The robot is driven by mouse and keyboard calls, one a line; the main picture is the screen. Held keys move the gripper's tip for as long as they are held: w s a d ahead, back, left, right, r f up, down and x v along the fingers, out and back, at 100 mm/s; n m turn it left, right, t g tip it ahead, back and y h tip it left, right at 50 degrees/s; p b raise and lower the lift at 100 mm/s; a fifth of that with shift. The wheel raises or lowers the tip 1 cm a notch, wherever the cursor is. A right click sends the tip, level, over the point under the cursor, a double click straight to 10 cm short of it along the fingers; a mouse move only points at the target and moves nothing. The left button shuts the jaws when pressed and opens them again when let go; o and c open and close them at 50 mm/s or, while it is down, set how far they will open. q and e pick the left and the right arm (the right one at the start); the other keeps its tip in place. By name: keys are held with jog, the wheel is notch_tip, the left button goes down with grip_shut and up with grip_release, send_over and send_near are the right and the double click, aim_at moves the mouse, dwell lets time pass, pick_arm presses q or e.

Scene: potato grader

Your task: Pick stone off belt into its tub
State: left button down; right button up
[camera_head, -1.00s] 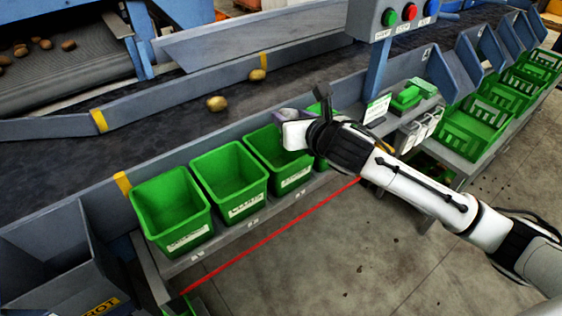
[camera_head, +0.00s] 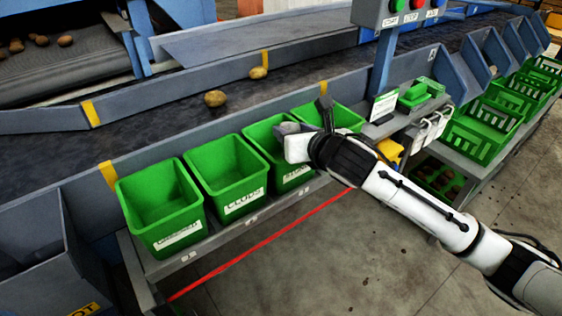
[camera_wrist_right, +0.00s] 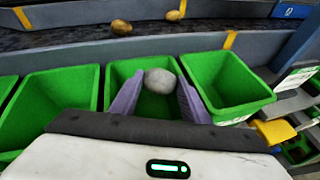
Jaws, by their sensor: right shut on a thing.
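A round grey stone (camera_wrist_right: 160,80) sits between the two purple fingers of my right gripper (camera_head: 290,130) in the right wrist view. The gripper is shut on it. It is held above the third green tub from the left (camera_head: 257,131), whose front label is partly covered by my gripper and seems to read stone. In the head view the stone is mostly hidden by the gripper. The dark belt (camera_head: 150,122) runs behind the tubs. My left gripper is not in view.
Two green tubs (camera_head: 137,196) (camera_head: 205,160) stand to the left and another (camera_head: 343,113) to the right. Two potatoes (camera_head: 215,98) (camera_head: 258,72) lie on the belt. A grey belt wall (camera_head: 150,165) stands behind the tubs, and a button box (camera_head: 392,14) on a post stands right.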

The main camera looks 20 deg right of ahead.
jog(key=o, duration=1.2)
jog(key=shift+r, duration=0.1)
jog(key=p+v, duration=0.1)
jog(key=v, duration=0.9)
jog(key=shift+s, duration=0.15)
